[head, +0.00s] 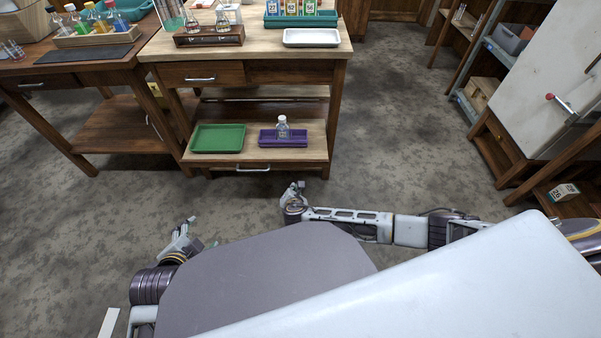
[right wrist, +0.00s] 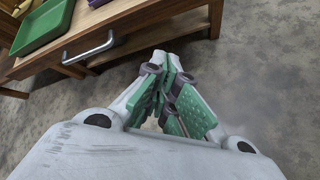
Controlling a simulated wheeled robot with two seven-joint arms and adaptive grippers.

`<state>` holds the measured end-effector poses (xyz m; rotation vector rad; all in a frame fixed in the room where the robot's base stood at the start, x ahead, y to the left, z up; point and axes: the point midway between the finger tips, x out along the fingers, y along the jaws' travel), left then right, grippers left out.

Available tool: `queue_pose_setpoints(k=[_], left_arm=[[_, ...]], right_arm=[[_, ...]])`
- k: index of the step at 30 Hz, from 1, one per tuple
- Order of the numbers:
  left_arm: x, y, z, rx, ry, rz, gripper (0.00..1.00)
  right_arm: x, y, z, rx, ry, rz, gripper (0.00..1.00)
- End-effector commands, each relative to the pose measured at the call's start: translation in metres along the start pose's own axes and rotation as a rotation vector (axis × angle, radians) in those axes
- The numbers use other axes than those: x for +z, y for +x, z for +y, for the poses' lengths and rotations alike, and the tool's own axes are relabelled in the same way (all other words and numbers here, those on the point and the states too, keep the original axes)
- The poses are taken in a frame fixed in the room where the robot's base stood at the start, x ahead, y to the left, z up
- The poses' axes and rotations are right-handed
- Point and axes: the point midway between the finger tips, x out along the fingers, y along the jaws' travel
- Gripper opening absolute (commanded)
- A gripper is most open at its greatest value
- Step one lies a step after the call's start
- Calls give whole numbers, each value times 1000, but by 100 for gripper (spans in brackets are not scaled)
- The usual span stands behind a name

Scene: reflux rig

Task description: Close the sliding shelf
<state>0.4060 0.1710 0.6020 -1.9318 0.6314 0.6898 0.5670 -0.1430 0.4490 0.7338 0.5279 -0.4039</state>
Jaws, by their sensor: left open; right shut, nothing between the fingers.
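The sliding shelf (head: 240,157) is the low wooden board of the middle table, and it sticks out at the front. Its metal bar handle (head: 252,169) is on the front face; the handle (right wrist: 88,48) also shows at the upper left of the right wrist view. A green tray (head: 217,138) and a purple tray (head: 268,138) with a small capped bottle (head: 282,127) stand on the shelf. My right gripper (head: 297,187) is shut and empty, just in front of the shelf's right side, apart from the handle. My left gripper (head: 199,234) is open and empty, lower left over the floor.
The table top (head: 260,50) above holds a white tray (head: 311,38) and racks. A second table (head: 80,60) stands at the left. A whitish cabinet (head: 545,85) and shelving are at the right. The floor (head: 400,130) between is clear.

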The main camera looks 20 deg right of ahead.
Motion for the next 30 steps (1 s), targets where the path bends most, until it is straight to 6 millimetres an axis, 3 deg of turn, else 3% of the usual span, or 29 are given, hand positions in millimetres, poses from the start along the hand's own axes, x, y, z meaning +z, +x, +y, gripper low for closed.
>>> queue_pose_setpoints(k=[18,30], left_arm=[[27,-23,81,332,-670,-260,73],[36,-30,95,336,-965,-387,73]], right_arm=[[28,4,-6,-31,-436,-123,0],[31,4,-8,-56,-622,-127,0]])
